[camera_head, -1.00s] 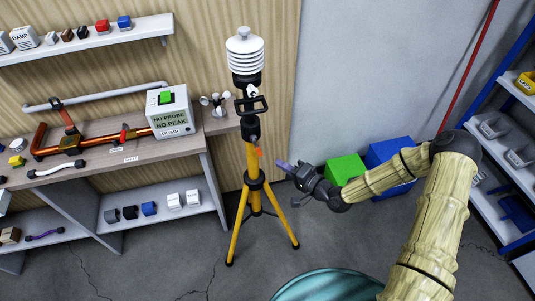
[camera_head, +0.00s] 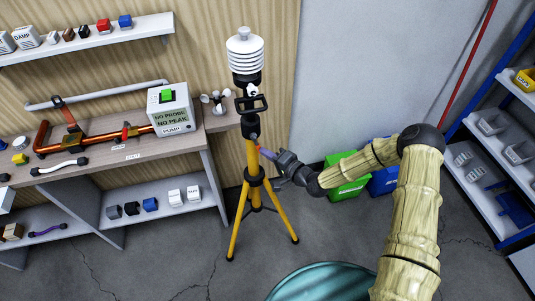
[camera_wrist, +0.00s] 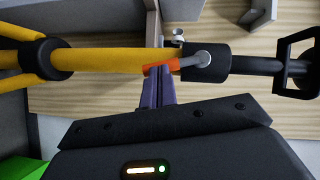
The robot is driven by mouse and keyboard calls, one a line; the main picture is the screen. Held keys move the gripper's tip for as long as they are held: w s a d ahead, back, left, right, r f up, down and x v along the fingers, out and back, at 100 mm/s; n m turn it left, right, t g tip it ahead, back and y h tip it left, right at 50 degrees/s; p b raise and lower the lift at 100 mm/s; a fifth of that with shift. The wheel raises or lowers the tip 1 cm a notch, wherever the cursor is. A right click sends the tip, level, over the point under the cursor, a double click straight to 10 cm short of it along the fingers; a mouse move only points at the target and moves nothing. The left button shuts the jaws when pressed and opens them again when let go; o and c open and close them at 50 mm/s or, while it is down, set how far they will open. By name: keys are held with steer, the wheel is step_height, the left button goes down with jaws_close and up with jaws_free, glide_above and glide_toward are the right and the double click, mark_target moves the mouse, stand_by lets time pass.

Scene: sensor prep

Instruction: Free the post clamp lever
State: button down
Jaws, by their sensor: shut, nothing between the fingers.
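The yellow tripod post (camera_head: 252,165) stands upright in the middle of the head view, with a white finned sensor (camera_head: 246,55) on top. The post clamp (camera_wrist: 208,60) is a black collar on the post. Its lever, with an orange-red tip (camera_wrist: 161,67), shows in the wrist view and lies roughly along the post. My gripper (camera_head: 262,151) has its purple fingers shut, with nothing between them. In the wrist view the fingertips (camera_wrist: 158,80) are right at the orange tip, overlapping it. I cannot tell whether they touch it.
A bench (camera_head: 110,158) with a pump box (camera_head: 170,110) and orange piping is left of the post. Green (camera_head: 345,178) and blue (camera_head: 384,181) bins stand behind my arm. A blue-framed shelf (camera_head: 490,175) is at the right. The tripod legs spread over the floor.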

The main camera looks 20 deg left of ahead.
steer(key=m+b, duration=0.1)
steer(key=b, duration=0.2)
steer(key=a+f+m+y+b, duration=0.1)
steer(key=b, duration=0.2)
steer(key=shift+s+a+t+y+b, duration=0.1)
steer(key=shift+s+t+y+b, duration=0.2)
steer(key=shift+s+b, duration=0.05)
steer(key=b+v, duration=0.2)
steer(key=v, duration=1.2)
steer(key=shift+r, duration=0.1)
